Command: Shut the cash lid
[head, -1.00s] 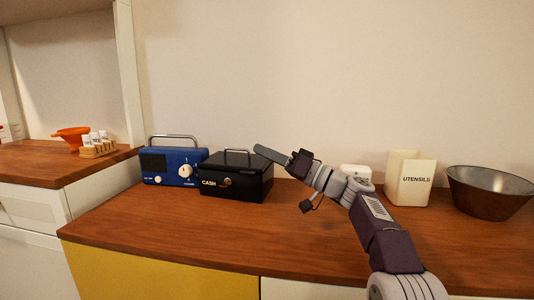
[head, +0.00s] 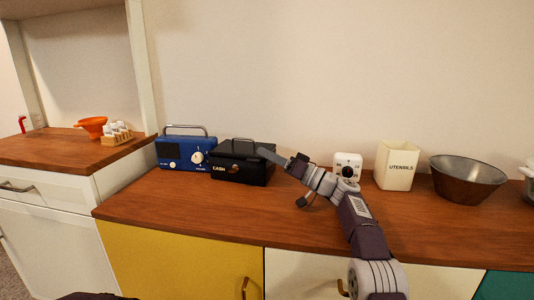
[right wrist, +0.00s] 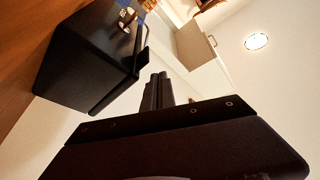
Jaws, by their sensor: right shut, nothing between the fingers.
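The box also shows tilted in the right wrist view (right wrist: 85,62). My right gripper (head: 268,154) is shut and empty at the box's upper right edge; its fingers (right wrist: 157,90) show beside the box in the right wrist view. I cannot tell whether they touch the lid. My left gripper is out of view.
A blue radio (head: 186,152) stands close on the box's left. To the right are a white dial device (head: 347,162), a utensils holder (head: 396,166) and a metal bowl (head: 467,178). The counter's front (head: 200,212) is clear.

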